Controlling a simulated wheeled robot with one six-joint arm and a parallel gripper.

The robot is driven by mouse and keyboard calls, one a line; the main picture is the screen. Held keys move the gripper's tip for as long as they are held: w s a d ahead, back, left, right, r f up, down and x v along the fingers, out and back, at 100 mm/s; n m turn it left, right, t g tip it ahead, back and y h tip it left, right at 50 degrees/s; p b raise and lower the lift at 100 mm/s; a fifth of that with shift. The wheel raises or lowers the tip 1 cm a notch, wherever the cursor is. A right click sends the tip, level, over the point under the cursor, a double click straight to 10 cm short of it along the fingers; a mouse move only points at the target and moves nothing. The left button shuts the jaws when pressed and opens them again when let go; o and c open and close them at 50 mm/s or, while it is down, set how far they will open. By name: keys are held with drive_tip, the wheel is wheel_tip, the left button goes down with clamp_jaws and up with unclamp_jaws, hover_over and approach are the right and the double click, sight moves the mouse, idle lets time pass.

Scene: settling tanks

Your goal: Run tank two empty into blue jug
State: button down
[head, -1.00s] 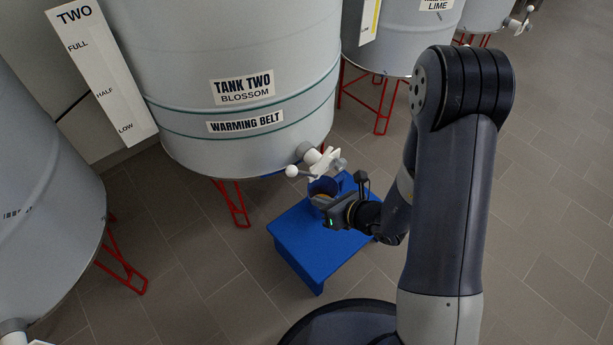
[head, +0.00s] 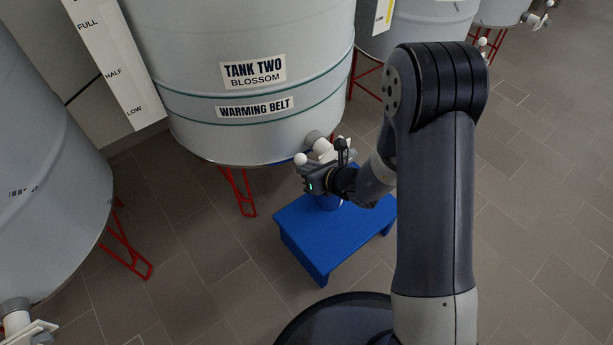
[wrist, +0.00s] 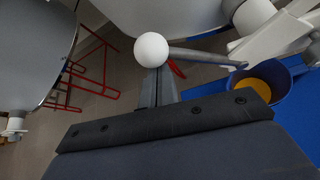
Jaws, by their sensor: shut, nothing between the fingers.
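Tank two (head: 250,60) is a large grey tank labelled BLOSSOM. Its tap (head: 319,143) sits low on the front, with a lever ending in a white ball (head: 300,159). My gripper (wrist: 154,82) is shut and empty, its fingers just beside the ball (wrist: 151,51) in the wrist view; I cannot tell whether they touch. The blue jug (head: 327,203) stands under the tap, mostly hidden by my gripper. In the wrist view the jug (wrist: 289,103) holds something amber. No stream from the tap can be made out.
The jug stands on a blue stool (head: 322,244). A level board (head: 118,65) marked FULL, HALF and LOW hangs left of tank two. Another grey tank (head: 45,190) with a tap stands at left, and more tanks stand at back right. Open tiled floor lies right.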

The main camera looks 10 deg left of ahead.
sight(307, 160)
drive_tip(key=shift+r, duration=0.1)
idle(0.3)
drive_tip(key=shift+w+d+r+p, duration=0.2)
drive_tip(key=shift+r+p, duration=0.05)
drive_tip(key=shift+p, duration=0.35)
drive_tip(key=shift+r+m, duration=0.1)
drive_tip(key=shift+m, duration=0.2)
drive_tip(key=p, duration=0.1)
drive_tip(key=w+d+r+m+g+y+p, duration=0.1)
drive_tip(key=p, duration=0.1)
drive_tip(key=shift+r, duration=0.25)
drive_tip(key=w+d+r+m+g+y+p, duration=0.1)
drive_tip(key=w+d+r+m+y+p, duration=0.1)
drive_tip(key=w+d+m+p, duration=0.1)
drive_tip(key=shift+w+d+g+p, duration=0.3)
drive_tip(key=shift+w+p, duration=0.2)
drive_tip(key=shift+w, duration=0.25)
drive_tip(key=shift+f, duration=0.15)
